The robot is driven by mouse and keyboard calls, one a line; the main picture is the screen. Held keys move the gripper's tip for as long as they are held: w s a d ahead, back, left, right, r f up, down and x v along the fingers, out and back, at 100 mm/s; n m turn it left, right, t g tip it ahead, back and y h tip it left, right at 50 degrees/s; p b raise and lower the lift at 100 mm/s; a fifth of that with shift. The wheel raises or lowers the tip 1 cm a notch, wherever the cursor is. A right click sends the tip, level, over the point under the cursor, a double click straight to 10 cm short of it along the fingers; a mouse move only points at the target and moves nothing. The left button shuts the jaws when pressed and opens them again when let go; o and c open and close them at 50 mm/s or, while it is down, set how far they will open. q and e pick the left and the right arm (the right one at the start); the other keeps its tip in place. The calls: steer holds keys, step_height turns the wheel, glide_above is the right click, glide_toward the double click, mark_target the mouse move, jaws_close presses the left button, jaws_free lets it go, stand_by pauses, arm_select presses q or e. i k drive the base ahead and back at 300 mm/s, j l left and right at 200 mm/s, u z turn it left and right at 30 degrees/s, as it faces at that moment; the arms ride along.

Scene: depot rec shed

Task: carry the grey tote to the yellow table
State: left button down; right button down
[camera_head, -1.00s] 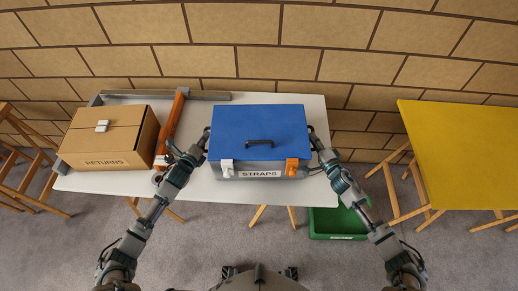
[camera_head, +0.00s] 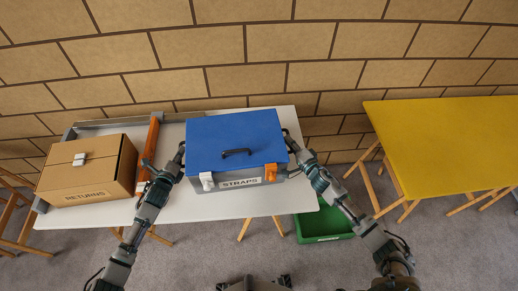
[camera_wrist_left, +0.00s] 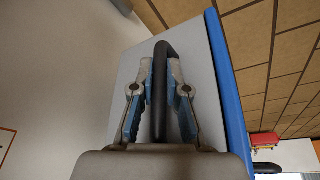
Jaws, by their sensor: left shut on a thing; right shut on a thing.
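The grey tote (camera_head: 211,185) has a blue lid with a black handle, a white latch, an orange latch and a STRAPS label. It is at the right part of the white table; I cannot tell whether it rests on the top or is just above it. My left gripper (camera_head: 181,154) is shut on its left side handle, a black bar (camera_wrist_left: 160,110) between the fingers in the left wrist view. My right gripper (camera_head: 291,146) is at its right side, shut on the handle there, which is mostly hidden. The yellow table (camera_head: 450,145) stands apart to the right, its visible top bare.
On the white table (camera_head: 230,206) are a cardboard RETURNS box (camera_head: 85,175) and an orange bar (camera_head: 150,150) left of the tote. A green crate (camera_head: 322,228) is on the floor near the table's right end. Floor shows between the tables. A brick wall runs behind.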

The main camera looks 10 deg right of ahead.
mark_target(449, 157)
steer(key=l+z, duration=0.15)
steer(key=l, duration=4.8)
steer(key=i, duration=0.05)
